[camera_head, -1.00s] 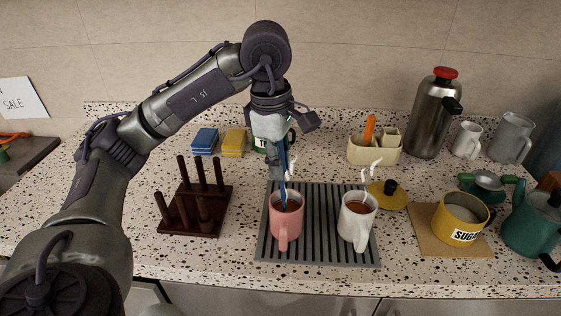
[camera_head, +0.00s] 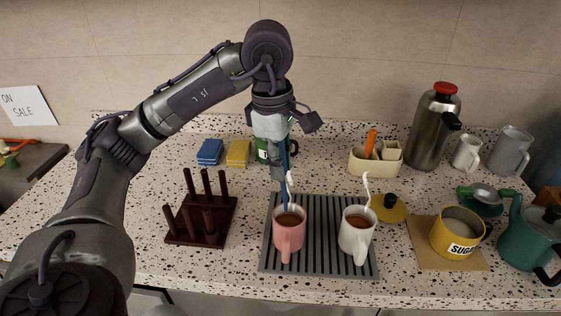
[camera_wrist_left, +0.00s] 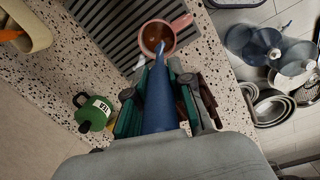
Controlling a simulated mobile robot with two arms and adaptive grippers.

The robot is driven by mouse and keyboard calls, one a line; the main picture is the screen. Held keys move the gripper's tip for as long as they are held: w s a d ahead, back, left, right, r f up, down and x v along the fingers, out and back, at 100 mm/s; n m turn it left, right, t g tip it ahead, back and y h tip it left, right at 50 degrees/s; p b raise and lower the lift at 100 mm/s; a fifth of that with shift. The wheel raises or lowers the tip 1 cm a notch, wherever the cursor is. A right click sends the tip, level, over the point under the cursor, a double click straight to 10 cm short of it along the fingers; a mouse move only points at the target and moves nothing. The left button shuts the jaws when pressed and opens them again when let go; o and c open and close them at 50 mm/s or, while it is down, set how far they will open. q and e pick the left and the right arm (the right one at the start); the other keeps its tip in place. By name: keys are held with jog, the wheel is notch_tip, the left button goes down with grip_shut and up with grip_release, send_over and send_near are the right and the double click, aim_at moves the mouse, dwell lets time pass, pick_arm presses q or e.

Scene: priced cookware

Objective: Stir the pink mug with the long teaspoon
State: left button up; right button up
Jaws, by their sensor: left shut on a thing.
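The pink mug (camera_head: 289,238) stands upright on the grey ribbed mat (camera_head: 318,262), with brown liquid inside and its handle toward the front. It also shows at the top of the left wrist view (camera_wrist_left: 185,24). My left gripper (camera_head: 279,172) is above and behind the mug, pointing down and shut on the long blue teaspoon (camera_head: 286,190). The teaspoon (camera_wrist_left: 159,92) reaches down into the mug, its lower end hidden inside by the liquid and rim. My right gripper is not in view.
A white mug (camera_head: 356,236) with brown liquid stands right of the pink mug. A dark peg rack (camera_head: 200,238) is to the left. Further right are a yellow sugar pot (camera_head: 455,238) and a teal kettle (camera_head: 522,240).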

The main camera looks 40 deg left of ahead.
pick_arm(q)
jog(key=shift+r+p, duration=2.25)
jog(key=shift+r, duration=0.3)
jog(key=shift+f, duration=0.1)
